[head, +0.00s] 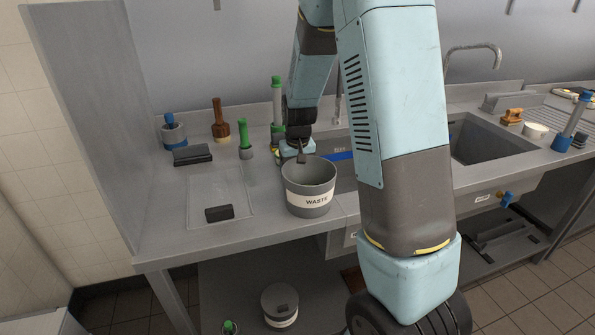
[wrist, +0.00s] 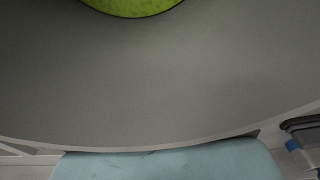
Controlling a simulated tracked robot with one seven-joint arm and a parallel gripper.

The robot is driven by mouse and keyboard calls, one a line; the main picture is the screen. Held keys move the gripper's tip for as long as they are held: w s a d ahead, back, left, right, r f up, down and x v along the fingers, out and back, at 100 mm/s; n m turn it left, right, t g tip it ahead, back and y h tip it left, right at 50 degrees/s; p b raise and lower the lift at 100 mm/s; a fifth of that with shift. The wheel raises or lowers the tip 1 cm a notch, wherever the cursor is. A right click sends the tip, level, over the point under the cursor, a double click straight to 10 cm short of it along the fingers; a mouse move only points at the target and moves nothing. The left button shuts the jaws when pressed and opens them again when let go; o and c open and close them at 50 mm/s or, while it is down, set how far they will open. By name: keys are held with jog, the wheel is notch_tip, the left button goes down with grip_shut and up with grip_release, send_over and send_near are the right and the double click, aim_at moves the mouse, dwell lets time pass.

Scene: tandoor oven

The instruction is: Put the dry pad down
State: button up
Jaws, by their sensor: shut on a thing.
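My gripper (head: 301,157) is low over the counter, at the far rim of the grey bucket labelled WASTE (head: 309,190). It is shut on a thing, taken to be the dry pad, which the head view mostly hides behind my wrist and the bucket. In the wrist view a large grey round surface (wrist: 160,90) with a pale rim fills the picture. A bright green rounded patch (wrist: 133,7) shows at its top edge. I cannot tell from these views whether the pad touches the counter.
Left of my gripper stand a short green-handled tool (head: 245,152), a brown-handled tool (head: 220,120), a blue-topped pot (head: 173,132) and a dark block (head: 192,155). A shallow tray (head: 205,190) holds a small dark block (head: 219,213). A sink (head: 485,140) lies right.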

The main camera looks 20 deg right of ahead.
jog(key=o, duration=1)
jog(key=shift+s+f, duration=0.1)
jog(key=shift+o, duration=1)
jog(key=shift+d, duration=0.1)
jog(key=shift+d+r, duration=0.1)
jog(key=shift+r, duration=0.15)
notch_tip(320, 180, up, 12)
jog(key=s, duration=0.1)
jog(key=s+r+t, duration=0.1)
jog(key=s+r, duration=0.3)
jog(key=s, duration=0.5)
jog(key=s+r+t, duration=0.1)
jog(key=s+r, duration=0.3)
jog(key=s, duration=0.5)
jog(key=s+r+t, duration=0.2)
jog(key=s+r, duration=0.2)
jog(key=s, duration=0.5)
jog(key=shift+s, duration=0.15)
